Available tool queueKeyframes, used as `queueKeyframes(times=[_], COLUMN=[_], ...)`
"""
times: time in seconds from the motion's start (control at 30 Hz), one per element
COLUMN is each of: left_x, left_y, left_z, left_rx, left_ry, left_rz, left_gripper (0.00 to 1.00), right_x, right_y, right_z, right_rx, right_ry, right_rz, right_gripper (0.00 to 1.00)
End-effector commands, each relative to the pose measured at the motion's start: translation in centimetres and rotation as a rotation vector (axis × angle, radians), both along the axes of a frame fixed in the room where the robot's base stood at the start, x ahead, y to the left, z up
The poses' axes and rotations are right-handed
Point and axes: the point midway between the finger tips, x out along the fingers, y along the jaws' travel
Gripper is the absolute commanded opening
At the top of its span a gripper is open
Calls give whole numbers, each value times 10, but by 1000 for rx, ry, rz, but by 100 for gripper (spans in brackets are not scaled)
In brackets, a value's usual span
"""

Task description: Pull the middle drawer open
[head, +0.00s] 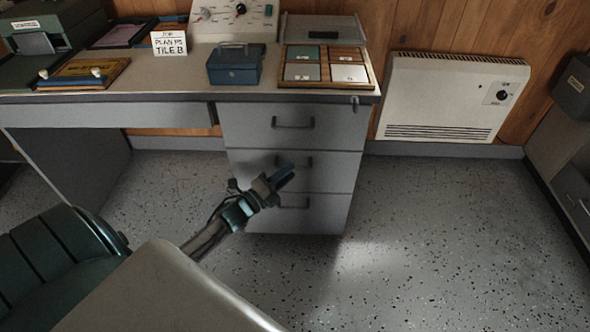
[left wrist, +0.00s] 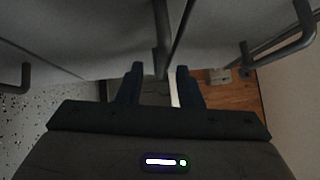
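The grey desk pedestal has three drawers, each with a dark bar handle, and all look shut in the head view. The middle drawer (head: 335,170) has its handle (head: 300,159) partly behind my left gripper (head: 284,176). In the left wrist view, the middle handle (left wrist: 160,30) runs down toward the space between the fingertips of my left gripper (left wrist: 160,72). The fingers are apart, with a gap on both sides of the bar. Contact with the handle is not visible. My right gripper is out of view.
The top drawer handle (head: 293,123) and bottom drawer handle (head: 294,204) lie above and below. A green chair (head: 60,255) stands front left. A heater (head: 450,95) is on the wall at right. The speckled floor (head: 430,230) before the pedestal is clear.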

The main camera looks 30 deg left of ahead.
Motion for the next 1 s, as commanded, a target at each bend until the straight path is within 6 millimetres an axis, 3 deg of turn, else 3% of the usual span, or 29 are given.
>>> queueKeyframes(times=[0.23,0.63,0.8,1.0], left_x=[29,35,34,34], left_y=[-7,-9,-8,-8], left_z=[5,5,5,5], left_rx=[-1,-1,-1,-1], left_ry=[-1,1,1,1], left_rz=[1,0,0,1], left_gripper=[32,32,0,0], right_x=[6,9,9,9], right_y=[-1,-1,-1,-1], right_z=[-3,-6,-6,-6], right_rx=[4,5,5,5], right_ry=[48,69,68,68], right_rz=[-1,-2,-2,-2], right_gripper=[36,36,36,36])
